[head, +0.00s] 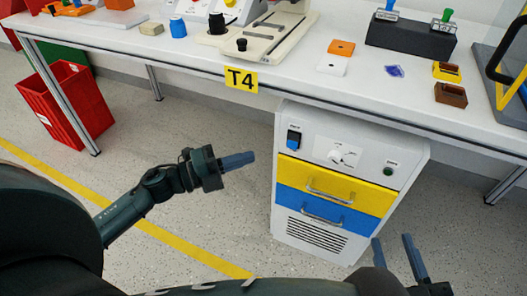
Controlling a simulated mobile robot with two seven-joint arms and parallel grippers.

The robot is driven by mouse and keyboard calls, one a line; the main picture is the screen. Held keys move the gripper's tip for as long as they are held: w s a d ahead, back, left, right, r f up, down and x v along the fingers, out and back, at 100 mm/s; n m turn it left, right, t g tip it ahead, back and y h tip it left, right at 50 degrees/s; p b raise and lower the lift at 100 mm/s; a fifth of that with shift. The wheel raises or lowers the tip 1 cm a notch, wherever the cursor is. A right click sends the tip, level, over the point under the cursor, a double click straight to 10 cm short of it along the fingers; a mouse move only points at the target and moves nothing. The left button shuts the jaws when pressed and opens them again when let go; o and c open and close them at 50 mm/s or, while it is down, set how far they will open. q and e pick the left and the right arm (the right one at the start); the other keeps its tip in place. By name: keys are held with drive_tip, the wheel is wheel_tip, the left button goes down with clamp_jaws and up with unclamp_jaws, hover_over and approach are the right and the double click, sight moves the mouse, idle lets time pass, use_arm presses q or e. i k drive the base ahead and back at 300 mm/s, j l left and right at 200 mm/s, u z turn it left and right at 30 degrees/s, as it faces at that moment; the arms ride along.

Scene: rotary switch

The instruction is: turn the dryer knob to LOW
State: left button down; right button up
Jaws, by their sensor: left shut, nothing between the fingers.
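The dryer (283,236) is a white cabinet under the table, with a yellow drawer above a blue drawer. Its small white knob (337,156) sits on the front panel above the yellow drawer, with small dark marks around it. The knob's setting and labels are too small to read. My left gripper (251,158) is shut and empty, to the left of the dryer and apart from the knob. My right gripper (393,239) is open and empty at the bottom right, in front of the dryer's lower right side.
A blue-and-black switch (293,138) is left of the knob, and a green button (388,171) is to its right. The white table (300,92) with a T4 label (241,79) overhangs the dryer. A red bin (66,100) stands at left. The floor before the dryer is clear.

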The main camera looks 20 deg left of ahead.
sight(334, 157)
drive_tip(key=k+j, duration=0.2)
drive_tip(key=j, duration=0.15)
drive_tip(key=k+j, duration=0.25)
drive_tip(key=j, duration=0.15)
drive_tip(key=k+j, duration=0.2)
drive_tip(key=j, duration=0.15)
